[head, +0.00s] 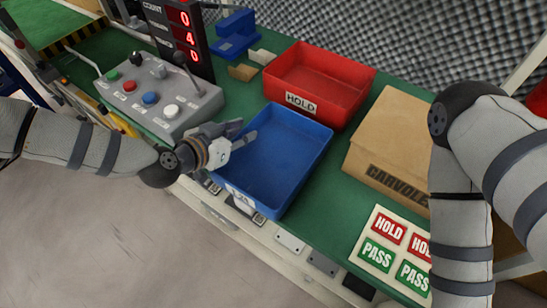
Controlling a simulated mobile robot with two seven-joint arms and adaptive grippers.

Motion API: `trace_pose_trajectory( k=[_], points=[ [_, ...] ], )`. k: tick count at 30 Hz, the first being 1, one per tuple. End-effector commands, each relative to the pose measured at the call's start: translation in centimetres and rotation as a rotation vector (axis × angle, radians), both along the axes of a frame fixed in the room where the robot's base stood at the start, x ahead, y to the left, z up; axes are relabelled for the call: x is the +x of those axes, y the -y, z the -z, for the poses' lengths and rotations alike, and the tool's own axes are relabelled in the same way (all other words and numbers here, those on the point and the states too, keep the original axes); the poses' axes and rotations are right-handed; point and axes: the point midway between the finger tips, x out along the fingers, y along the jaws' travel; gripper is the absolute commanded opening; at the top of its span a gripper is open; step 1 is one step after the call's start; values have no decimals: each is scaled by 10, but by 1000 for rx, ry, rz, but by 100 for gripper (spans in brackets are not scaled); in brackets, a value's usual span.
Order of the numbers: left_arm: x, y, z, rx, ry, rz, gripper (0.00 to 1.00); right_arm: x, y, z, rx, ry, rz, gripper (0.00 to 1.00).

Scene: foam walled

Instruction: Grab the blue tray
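The blue tray (283,163) is an empty, open rectangular bin on the green bench top, near its front edge. A partly covered label shows on its front wall. My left gripper (247,135) reaches in from the left, with its fingers apart over the tray's left rim. A gap shows between the fingers, and nothing is seen held. Whether a finger touches the rim I cannot tell. My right arm shows at the right, but its gripper is out of the picture.
A red tray (318,80) marked HOLD sits right behind the blue tray. A cardboard box (386,142) stands to the right. A grey button box (160,98) and a red-digit counter (183,35) are at left. A HOLD/PASS label sheet (390,236) lies front right.

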Motion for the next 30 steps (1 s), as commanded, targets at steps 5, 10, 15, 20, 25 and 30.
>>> trace_pose_trajectory(
  k=[5, 10, 15, 20, 25, 30],
  points=[
    [4, 3, 2, -1, 1, 0, 27, -1, 0, 1, 0, -2, 0, 40],
    [4, 3, 1, -1, 1, 0, 9, -1, 0, 1, 0, -2, 0, 40],
    [4, 3, 1, -1, 1, 0, 0, -1, 0, 1, 0, -2, 0, 40],
    [4, 3, 0, -2, 2, 0, 0, 0, 0, 1, 0, -2, 0, 40],
    [5, 3, -3, -2, 4, 0, 0, 0, 0, 0, 0, 2, 0, 40],
    [6, 3, -32, -2, 12, 1, 0, 8, 0, -9, 0, 25, 0, 40]
  ],
)
